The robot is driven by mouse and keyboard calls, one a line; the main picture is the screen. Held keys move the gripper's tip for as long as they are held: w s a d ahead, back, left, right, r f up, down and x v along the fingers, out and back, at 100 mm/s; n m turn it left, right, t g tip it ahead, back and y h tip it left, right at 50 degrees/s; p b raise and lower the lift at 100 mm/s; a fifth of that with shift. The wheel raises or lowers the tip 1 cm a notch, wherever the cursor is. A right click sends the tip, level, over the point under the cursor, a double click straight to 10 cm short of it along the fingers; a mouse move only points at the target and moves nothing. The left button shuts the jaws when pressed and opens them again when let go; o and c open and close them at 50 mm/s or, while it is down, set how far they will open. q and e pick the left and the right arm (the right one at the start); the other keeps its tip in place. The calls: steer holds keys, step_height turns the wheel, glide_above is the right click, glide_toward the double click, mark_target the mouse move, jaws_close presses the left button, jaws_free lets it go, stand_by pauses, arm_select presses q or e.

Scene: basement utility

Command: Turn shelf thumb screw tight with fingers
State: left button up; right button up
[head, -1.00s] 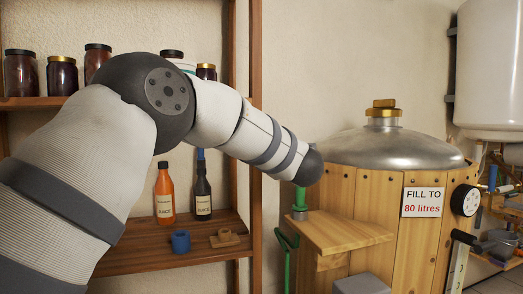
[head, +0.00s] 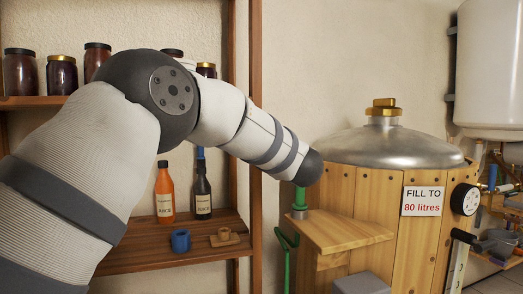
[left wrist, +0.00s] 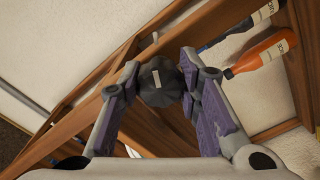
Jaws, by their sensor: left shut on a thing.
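The thumb screw (left wrist: 166,88) shows in the left wrist view as a dark lobed knob with a pale line on its face. It sits at the wooden shelf frame (left wrist: 112,92). My left gripper (left wrist: 160,76) is shut on the knob, with one finger at each side. The line on the knob is tilted. In the head view my left arm crosses in front of the shelf, and neither the left gripper nor the knob can be made out there. My right gripper is not in view.
A wooden barrel (head: 340,190) with a metal lid and a small side ledge (head: 335,232) stands close on the right.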

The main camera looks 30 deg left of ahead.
arm_select(q)
steer(key=shift+r+m, duration=0.1)
steer(key=shift+m, duration=0.5)
steer(key=o, duration=1.2)
steer(key=shift+c, duration=0.2)
steer(key=v, duration=1.2)
